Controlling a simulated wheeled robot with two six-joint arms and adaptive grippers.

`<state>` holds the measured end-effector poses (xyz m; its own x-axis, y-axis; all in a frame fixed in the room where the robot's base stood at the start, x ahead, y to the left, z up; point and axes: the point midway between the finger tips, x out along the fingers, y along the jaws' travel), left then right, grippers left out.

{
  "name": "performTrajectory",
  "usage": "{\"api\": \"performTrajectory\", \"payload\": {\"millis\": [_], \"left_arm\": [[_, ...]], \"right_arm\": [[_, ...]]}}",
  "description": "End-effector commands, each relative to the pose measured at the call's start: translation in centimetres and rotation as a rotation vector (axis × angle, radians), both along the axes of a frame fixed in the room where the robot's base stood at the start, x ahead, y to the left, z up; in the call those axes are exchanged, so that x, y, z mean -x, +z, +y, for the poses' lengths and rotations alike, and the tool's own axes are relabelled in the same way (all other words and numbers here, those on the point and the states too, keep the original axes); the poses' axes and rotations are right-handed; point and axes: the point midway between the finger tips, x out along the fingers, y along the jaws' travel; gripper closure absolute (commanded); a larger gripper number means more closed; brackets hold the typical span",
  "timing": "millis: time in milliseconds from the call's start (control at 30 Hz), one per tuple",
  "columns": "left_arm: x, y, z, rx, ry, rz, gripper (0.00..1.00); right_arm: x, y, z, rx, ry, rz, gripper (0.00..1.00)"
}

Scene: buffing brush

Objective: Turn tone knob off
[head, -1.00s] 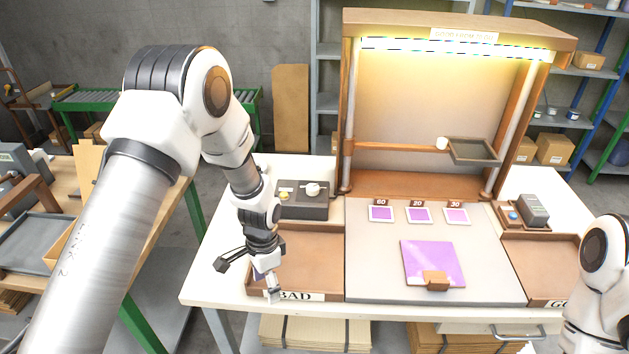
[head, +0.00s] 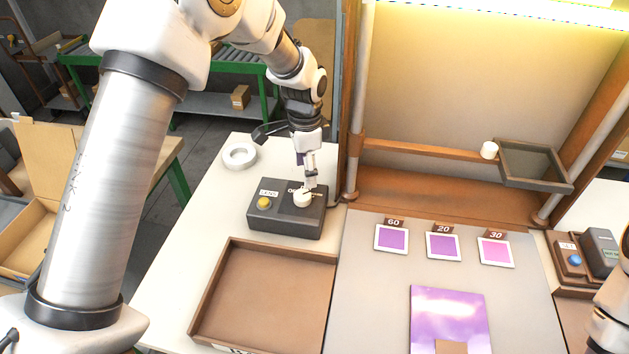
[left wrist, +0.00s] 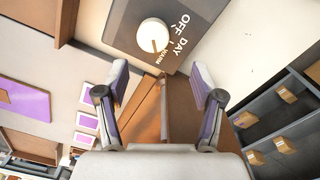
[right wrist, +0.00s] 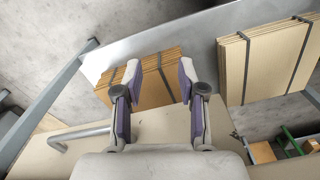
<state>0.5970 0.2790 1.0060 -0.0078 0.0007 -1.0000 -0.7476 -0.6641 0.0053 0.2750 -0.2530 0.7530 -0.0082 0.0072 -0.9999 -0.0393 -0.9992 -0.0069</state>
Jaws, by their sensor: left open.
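The tone knob (head: 303,198) is a round white dial on top of a dark grey box (head: 285,219). In the left wrist view the knob (left wrist: 153,35) sits ahead of the fingertips, beside the printed words OFF, DAY and WARM. My left gripper (head: 310,185) points down right at the knob in the head view; its fingers (left wrist: 157,85) are open with nothing between them. Whether a fingertip touches the knob I cannot tell. My right gripper (right wrist: 152,80) is open and empty, facing the table's front edge and stacked cardboard below.
A yellow button (head: 264,203) is on the same box, left of the knob. A white tape roll (head: 239,156) lies behind it. A brown tray (head: 262,295) is in front. The wooden booth post (head: 349,110) stands close on the right.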

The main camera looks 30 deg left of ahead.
Motion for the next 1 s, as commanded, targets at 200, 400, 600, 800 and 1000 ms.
{"api": "performTrajectory", "payload": {"millis": [200,400,600,800,1000], "left_arm": [[0.2,-3.9,0.0,0.0,0.001,0.006,0.32],[0.2,-6.7,0.0,0.0,0.001,0.003,0.32],[0.2,-7.1,0.0,0.0,0.001,0.001,0.32],[0.2,-7.1,0.0,0.001,0.001,0.002,0.82],[0.2,-7.2,0.0,0.0,0.001,0.004,0.92]], "right_arm": [[0.1,1.1,0.0,0.0,0.0,0.002,0.6],[0.0,1.5,0.0,0.0,0.0,0.001,0.6],[0.0,1.5,0.0,0.0,0.0,0.001,0.6],[0.0,1.5,0.0,0.0,0.0,0.001,0.6],[0.0,1.5,0.0,0.0,0.0,0.001,0.6]]}}
